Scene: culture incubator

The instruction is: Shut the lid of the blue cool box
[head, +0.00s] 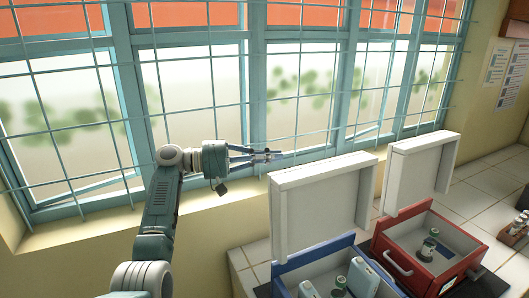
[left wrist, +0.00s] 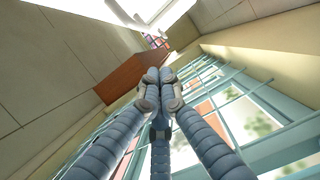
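The blue cool box (head: 312,253) stands at the lower middle of the head view, cut off by the bottom edge. Its white lid (head: 320,203) stands open, upright at the box's back edge. Bottles with pale blue sides (head: 363,277) are inside the box. My left gripper (head: 272,155) is in front of the window, above and left of the lid's upper left corner, apart from it in the picture. Its fingertips meet in the left wrist view (left wrist: 160,77), with nothing seen between them. My right gripper is in neither view.
A red cool box (head: 408,240) with its white lid (head: 418,172) also open stands right of the blue one. A barred window (head: 200,80) runs behind. A small rack of bottles (head: 515,230) is at the right edge. Tiled counter (head: 475,195) shows behind the red box.

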